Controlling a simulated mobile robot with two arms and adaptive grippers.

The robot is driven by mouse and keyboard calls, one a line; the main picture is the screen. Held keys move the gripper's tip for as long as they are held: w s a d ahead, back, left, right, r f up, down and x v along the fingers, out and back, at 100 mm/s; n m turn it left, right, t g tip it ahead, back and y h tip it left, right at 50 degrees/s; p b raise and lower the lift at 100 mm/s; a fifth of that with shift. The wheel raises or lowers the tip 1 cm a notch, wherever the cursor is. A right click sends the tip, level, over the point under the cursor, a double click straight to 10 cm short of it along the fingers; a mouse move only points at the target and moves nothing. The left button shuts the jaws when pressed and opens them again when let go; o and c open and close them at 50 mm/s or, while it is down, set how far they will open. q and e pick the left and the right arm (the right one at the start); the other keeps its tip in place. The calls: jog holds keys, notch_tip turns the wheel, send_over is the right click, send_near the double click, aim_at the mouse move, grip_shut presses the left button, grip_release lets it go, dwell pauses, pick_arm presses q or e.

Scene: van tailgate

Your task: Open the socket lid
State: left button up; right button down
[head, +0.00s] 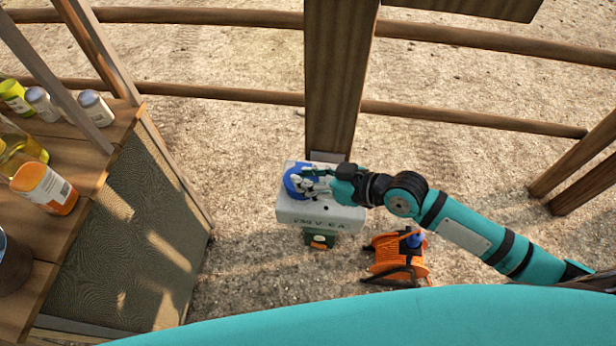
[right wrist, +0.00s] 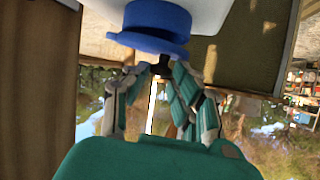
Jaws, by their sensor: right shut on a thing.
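The socket's round blue lid (head: 293,181) is on top of a pale grey box marked "230V 6A" (head: 320,217), which is fixed to a wooden post. In the right wrist view the blue lid (right wrist: 155,22) is at the top centre, with a flat rim. My right gripper (head: 308,183) reaches in from the right and its fingers are at the lid. In the right wrist view the fingertips (right wrist: 156,72) close on a small dark tab just under the lid's rim. The gripper covers part of the lid in the head view. My left gripper is not in view.
The wooden post (head: 340,80) rises behind the box, with fence rails to both sides. An orange cable reel (head: 398,258) lies on the ground at the lower right of the box. A wooden shelf with bottles (head: 45,188) stands at the left.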

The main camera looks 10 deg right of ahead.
jog(key=shift+w+d+r+m+g+p, duration=0.2)
jog(key=shift+w+r+m+g+p, duration=0.1)
jog(key=shift+w+r+m+g, duration=0.35)
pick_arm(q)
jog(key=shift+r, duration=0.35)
pick_arm(e)
jog(key=shift+w+d+r+m+g+y, duration=0.15)
jog(key=shift+w+r+m+g, duration=0.2)
jog(key=shift+m+g, duration=0.2)
jog(key=shift+w+d+r+m+g+y, duration=0.15)
jog(key=shift+w+r+m+g, duration=0.1)
jog(key=shift+w+m+g, duration=0.2)
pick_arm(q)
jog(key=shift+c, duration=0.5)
